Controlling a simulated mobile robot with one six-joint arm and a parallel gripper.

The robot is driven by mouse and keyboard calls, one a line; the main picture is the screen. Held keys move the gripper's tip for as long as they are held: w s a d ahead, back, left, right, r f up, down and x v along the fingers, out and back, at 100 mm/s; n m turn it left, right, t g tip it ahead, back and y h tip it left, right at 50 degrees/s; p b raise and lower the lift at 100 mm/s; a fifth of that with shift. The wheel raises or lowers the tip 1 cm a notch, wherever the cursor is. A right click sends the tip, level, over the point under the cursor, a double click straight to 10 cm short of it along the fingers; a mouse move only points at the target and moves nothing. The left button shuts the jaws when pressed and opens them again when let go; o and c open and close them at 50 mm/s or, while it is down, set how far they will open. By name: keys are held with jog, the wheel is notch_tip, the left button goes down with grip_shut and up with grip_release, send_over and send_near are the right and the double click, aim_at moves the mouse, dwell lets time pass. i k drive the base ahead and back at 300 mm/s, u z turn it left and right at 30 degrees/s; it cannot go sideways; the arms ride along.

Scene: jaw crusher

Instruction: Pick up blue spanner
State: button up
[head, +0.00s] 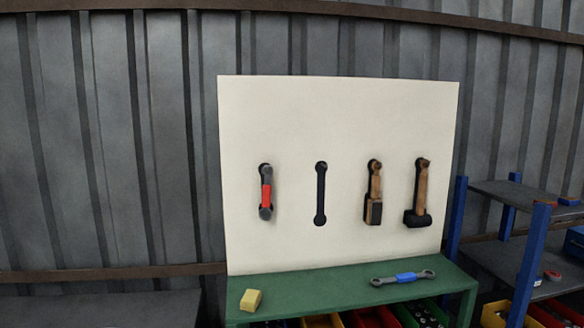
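The blue spanner (404,278) lies flat on the green bench top (330,285), toward its right end. It has grey ends and a blue middle, and lies nearly level from left to right. Behind it stands a cream tool board (340,120). A black spanner-shaped outline (321,194) on the board is empty. A spanner with a red middle (266,190) hangs to the left of that outline. My gripper does not show in the head view.
Two wooden-handled tools (375,190) and (420,190) hang on the board's right side. A yellow block (251,300) sits at the bench's left end. Coloured bins (375,317) are under the bench. A blue-post shelf (530,255) stands at right. The bench's middle is clear.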

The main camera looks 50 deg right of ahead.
aim_at(406, 277)
jog(key=z, duration=0.85)
jog(key=k, duration=1)
jog(key=i, duration=0.85)
